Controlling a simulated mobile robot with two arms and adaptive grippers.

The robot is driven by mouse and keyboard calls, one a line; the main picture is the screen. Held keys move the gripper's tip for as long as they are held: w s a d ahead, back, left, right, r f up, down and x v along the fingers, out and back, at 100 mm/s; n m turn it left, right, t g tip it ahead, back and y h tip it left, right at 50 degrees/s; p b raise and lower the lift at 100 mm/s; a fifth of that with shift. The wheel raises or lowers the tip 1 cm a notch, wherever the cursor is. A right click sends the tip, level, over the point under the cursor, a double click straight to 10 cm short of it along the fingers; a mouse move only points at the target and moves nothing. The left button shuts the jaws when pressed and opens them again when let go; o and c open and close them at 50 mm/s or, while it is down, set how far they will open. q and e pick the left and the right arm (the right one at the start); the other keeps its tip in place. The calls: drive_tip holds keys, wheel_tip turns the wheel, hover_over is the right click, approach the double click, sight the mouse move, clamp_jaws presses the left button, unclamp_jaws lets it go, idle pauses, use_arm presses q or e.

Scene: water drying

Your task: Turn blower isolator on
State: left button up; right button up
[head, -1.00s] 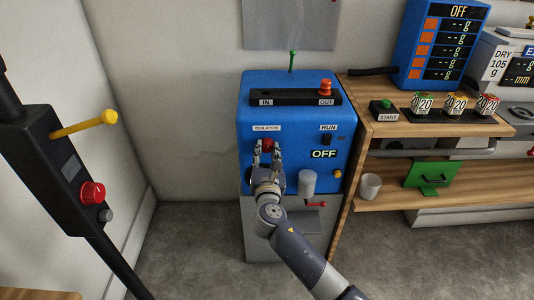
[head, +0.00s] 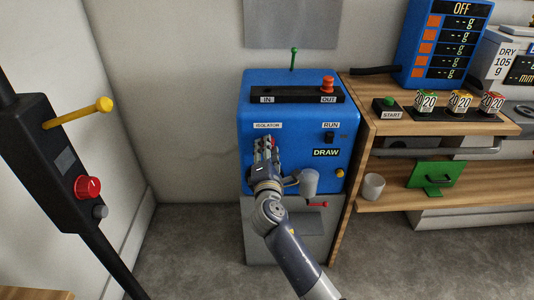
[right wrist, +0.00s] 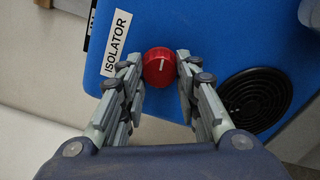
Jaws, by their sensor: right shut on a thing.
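The blue blower unit (head: 295,90) stands against the wall. Its red isolator knob (right wrist: 159,67) sits beside the white ISOLATOR label (right wrist: 117,43) in the right wrist view. My right gripper (right wrist: 160,72) is shut on the knob, with a finger on each side of it. In the head view the right gripper (head: 266,150) covers most of the knob, with only a bit of red showing. My left gripper is not in view.
A RUN switch (head: 329,137) and a grey cup-like part (head: 308,182) are right of my gripper. A wooden bench (head: 390,128) with a START button (head: 390,102) stands to the right. A black control post (head: 60,160) is at the left.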

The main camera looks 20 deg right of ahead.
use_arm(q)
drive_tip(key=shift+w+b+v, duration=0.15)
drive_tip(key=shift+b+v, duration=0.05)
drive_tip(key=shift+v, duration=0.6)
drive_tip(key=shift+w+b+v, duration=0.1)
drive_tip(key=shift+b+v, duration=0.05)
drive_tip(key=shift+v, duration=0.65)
use_arm(e)
drive_tip(key=shift+m, duration=1.2)
drive_tip(key=o, duration=1.1)
drive_tip(key=v, duration=1.2)
drive_tip(key=shift+r, duration=0.1)
